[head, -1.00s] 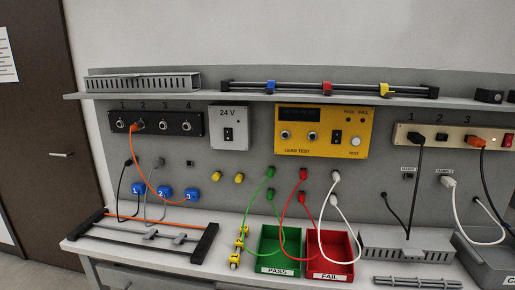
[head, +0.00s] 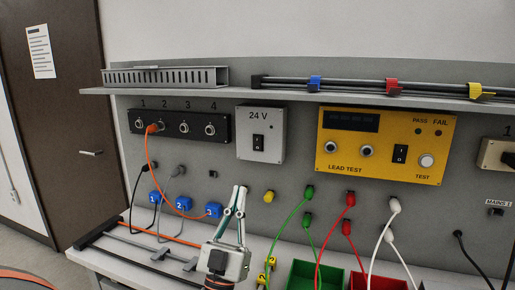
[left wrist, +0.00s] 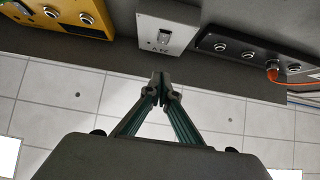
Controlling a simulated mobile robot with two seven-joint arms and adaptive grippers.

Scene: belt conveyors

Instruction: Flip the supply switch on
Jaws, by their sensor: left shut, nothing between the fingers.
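The supply box (head: 245,132) marked 24 V is a grey box on the back panel, with a black rocker switch (head: 259,143) in its front. In the left wrist view the box (left wrist: 177,28) shows upside down near the top, with its switch (left wrist: 164,36) small. I cannot tell the rocker's position for certain. My left gripper (head: 240,189) is shut and empty, fingers pointing up, below the box in the head view. Its fingertips (left wrist: 160,78) appear apart from the box in the left wrist view. My right gripper is not in view.
A black socket panel (head: 199,128) with an orange plug is left of the box. The yellow lead tester (head: 390,165), with its own rocker, is to the right. A shelf (head: 290,97) runs above. Coloured leads hang at the right, over green and red bins.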

